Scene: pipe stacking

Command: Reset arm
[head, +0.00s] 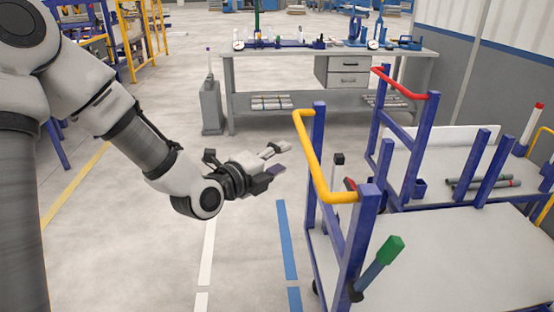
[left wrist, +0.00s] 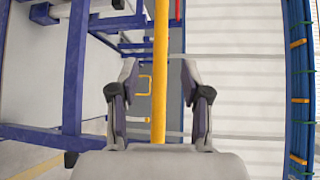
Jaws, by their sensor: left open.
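My left gripper (head: 277,160) is open and empty, reaching in from the left above the floor. In the head view it is left of the yellow handle (head: 318,165) of the near blue-framed cart, with a visible gap. In the left wrist view, my two fingers (left wrist: 160,85) are spread, and the yellow bar (left wrist: 160,40) shows between them; they do not close on it. Grey pipes (head: 483,182), one with a red end, lie on the far cart's deck at right. My right gripper is not in view.
The near cart's pale deck (head: 450,260) is bare. A green-topped lever (head: 380,262) rises at its front corner. Behind is a second cart with a red handle (head: 405,82). A grey workbench (head: 290,68) stands at the back. The floor below my gripper is clear.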

